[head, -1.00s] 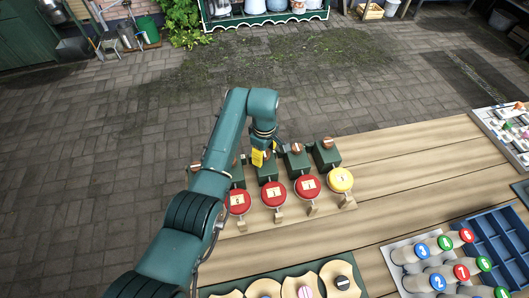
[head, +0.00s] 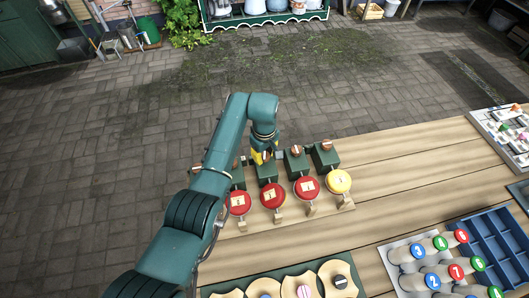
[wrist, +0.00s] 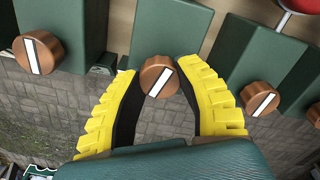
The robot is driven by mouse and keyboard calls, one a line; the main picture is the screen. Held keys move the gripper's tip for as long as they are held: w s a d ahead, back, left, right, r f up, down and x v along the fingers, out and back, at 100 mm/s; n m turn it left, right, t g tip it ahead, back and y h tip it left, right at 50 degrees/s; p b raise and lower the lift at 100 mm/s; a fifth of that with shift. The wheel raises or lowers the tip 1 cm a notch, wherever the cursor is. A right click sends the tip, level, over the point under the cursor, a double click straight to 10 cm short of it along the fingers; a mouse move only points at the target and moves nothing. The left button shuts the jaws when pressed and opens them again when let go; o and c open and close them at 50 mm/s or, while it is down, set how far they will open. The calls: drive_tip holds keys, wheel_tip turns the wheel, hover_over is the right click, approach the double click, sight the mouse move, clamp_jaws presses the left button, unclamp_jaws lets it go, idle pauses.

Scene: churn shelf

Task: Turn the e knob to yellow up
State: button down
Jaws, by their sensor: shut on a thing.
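Several green boxes with copper knobs stand in a row on a wooden board, each behind a round disc. In the head view three discs are red, at left (head: 238,203), middle (head: 272,195) and right (head: 307,188); the rightmost disc (head: 340,181) is yellow. Their small labels are too small to read surely. My gripper (head: 262,157) is at the knob behind the middle red disc. In the wrist view its yellow fingers are shut on this copper knob (wrist: 158,77), whose white stripe is slightly tilted. Which knob is e I cannot tell.
Neighbouring knobs stand close on both sides, at left (wrist: 38,53) and right (wrist: 260,99) in the wrist view. A blue tray (head: 490,250) and numbered pegs lie at the right. A green panel with wooden dials (head: 300,285) is at the front. The plank table right of the row is bare.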

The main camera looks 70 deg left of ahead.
drive_tip(key=m+p, duration=0.1)
drive_tip(key=m, duration=0.2)
drive_tip(key=shift+m, duration=0.4)
drive_tip(key=m+p, duration=0.1)
drive_tip(key=m, duration=0.2)
drive_tip(key=shift+m, duration=0.3)
drive_tip(key=m, duration=0.3)
drive_tip(key=shift+f+m, duration=0.1)
drive_tip(key=shift+m, duration=0.2)
drive_tip(key=shift+s+m, duration=0.1)
drive_tip(key=shift+m, duration=1.8)
drive_tip(key=c, duration=0.6)
unclamp_jaws()
drive_tip(key=shift+p, duration=0.3)
